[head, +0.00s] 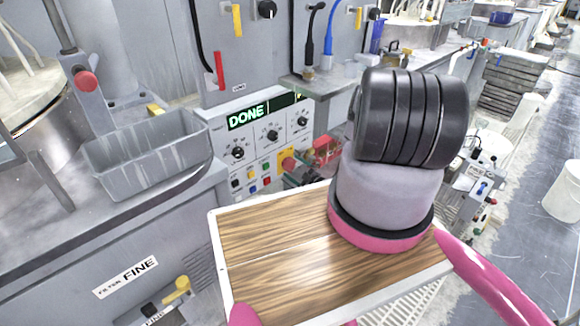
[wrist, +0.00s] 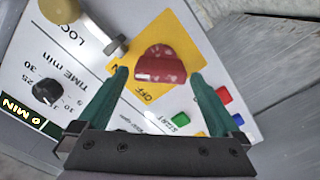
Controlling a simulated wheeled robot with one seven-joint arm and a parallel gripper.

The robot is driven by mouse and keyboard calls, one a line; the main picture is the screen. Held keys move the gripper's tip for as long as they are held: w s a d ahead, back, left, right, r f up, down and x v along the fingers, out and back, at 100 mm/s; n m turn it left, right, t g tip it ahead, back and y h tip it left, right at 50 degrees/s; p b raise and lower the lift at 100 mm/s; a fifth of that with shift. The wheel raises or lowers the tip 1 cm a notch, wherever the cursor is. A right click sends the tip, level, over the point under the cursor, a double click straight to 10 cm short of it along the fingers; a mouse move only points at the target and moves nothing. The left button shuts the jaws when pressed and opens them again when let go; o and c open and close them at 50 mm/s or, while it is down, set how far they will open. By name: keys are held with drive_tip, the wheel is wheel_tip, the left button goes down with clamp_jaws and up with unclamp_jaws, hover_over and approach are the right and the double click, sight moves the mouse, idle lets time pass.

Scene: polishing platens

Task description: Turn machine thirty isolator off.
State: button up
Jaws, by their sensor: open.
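The isolator is a red knob (wrist: 160,64) on a yellow plate (wrist: 193,38) in the wrist view. The word OFF is printed on the plate beside the knob, on the gripper's side. The knob's wide side lies roughly across the picture. My gripper (wrist: 159,76) is open, with one teal finger at each side of the knob and small gaps between. In the head view the yellow plate (head: 286,155) shows at the panel's lower right, with my gripper (head: 296,170) in front, partly hidden by my arm. No machine number is readable.
The grey control panel (head: 222,150) has a display reading DONE (head: 247,117), black dials and coloured buttons. A brass-coloured knob (wrist: 60,10) on a metal stem stands near the plate. A red object (head: 327,148) sits right of the isolator. A grey tray (head: 148,155) stands left.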

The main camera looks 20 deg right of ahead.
sight(290, 165)
drive_tip(key=shift+x, duration=1.25)
drive_tip(key=c, duration=1.2)
drive_tip(key=shift+c, duration=0.2)
